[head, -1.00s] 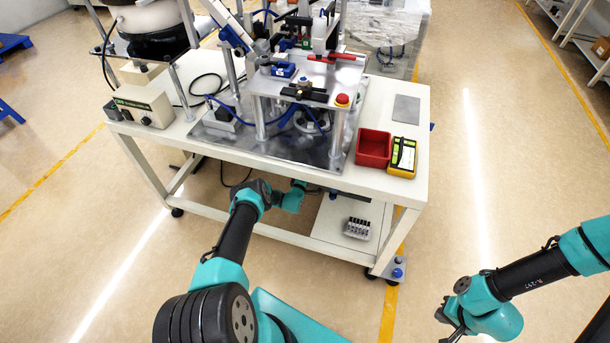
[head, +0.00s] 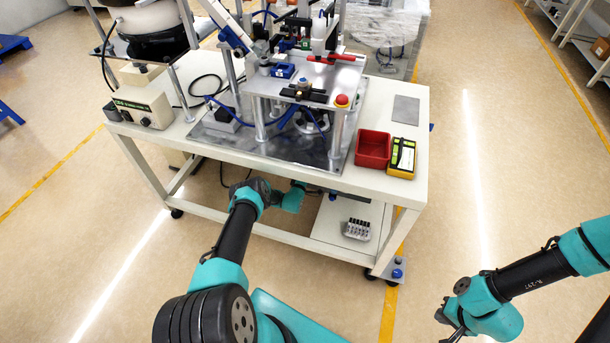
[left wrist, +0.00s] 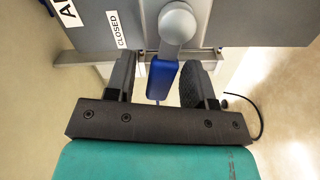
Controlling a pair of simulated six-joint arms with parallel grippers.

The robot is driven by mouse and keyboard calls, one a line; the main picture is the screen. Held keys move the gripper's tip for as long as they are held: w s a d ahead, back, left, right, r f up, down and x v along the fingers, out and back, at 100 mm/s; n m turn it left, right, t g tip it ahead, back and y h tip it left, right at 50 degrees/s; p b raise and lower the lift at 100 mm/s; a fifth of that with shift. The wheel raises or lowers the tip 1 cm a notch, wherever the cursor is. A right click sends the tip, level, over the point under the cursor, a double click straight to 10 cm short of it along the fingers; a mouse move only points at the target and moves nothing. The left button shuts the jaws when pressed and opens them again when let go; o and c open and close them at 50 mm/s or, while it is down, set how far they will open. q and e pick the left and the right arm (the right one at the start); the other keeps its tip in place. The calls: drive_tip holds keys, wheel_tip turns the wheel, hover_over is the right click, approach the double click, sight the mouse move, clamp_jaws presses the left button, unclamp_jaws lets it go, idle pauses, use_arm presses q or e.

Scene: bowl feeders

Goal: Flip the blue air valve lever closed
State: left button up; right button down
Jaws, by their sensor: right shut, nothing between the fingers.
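The blue lever (left wrist: 162,78) shows in the left wrist view, hanging from a round grey pivot (left wrist: 177,22) on a grey panel. A "CLOSED" label (left wrist: 117,30) is on the panel to the left of the pivot; another label beside it is cut off. My left gripper (left wrist: 157,78) is open, with the lever between its two fingers and a visible gap on each side. In the head view the left gripper is hidden beneath the tabletop. My right gripper (head: 450,318) is shut and empty over the floor at the lower right.
The white workbench (head: 385,187) carries the feeder machine, a red bin (head: 373,149) and a yellow-edged device (head: 402,157). Its lower shelf (head: 330,235) holds a small grey block (head: 357,229). A thin black cable (left wrist: 255,112) curves right of the left gripper. Floor right of the bench is clear.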

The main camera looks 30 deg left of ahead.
use_arm(q)
drive_tip(key=shift+s, duration=0.2)
drive_tip(key=v, duration=1.7)
